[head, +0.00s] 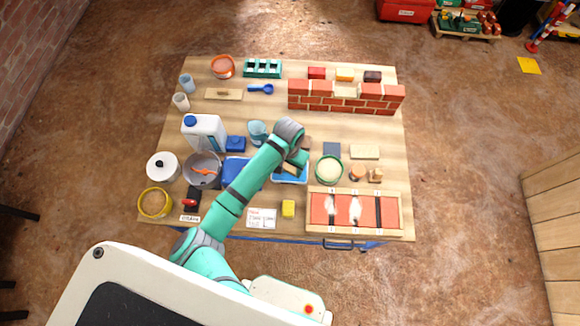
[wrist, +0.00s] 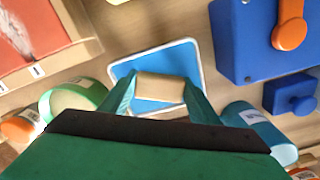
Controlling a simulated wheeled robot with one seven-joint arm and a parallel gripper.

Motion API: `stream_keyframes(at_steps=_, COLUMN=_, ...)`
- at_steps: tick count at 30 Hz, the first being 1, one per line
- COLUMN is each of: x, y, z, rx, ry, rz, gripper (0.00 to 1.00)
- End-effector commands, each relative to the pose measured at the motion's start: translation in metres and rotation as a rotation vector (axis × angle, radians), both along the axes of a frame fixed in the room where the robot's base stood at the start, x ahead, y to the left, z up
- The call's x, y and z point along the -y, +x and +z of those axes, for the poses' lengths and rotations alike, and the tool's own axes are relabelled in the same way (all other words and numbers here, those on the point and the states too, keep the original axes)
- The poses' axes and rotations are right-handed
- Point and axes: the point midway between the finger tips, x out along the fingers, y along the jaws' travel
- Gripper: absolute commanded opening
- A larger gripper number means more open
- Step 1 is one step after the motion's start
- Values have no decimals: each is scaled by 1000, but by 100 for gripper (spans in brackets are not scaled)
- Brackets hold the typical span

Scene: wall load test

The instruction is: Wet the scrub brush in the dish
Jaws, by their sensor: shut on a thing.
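My gripper (head: 296,160) is over the middle of the table, and in the wrist view (wrist: 160,92) its fingers are closed on the scrub brush (wrist: 161,87). The brush shows as a pale tan block between the fingertips; its bristles are hidden. The shallow blue dish (wrist: 150,106) with a white rim lies below the brush. In the head view the dish (head: 290,180) is partly covered by the gripper and brush. I cannot tell whether the brush touches the dish's floor or any water.
A green-rimmed bowl (head: 329,170) stands right of the dish and a light-blue cup (head: 257,132) behind it. A framed brick panel (head: 355,228) lies at the front right. A low brick wall (head: 345,98) stands at the back. A white jug (head: 204,132) stands left.

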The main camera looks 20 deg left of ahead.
Motion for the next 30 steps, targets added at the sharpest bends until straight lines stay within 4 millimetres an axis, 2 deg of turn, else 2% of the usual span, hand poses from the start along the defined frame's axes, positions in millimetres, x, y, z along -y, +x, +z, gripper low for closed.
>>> stream_keyframes(at_steps=5, x=1, y=-2, z=0, rx=-9, ry=3, rz=-2, gripper=35)
stream_keyframes(at_steps=30, x=1, y=0, z=58, rx=-4, ry=2, rz=-4, gripper=35)
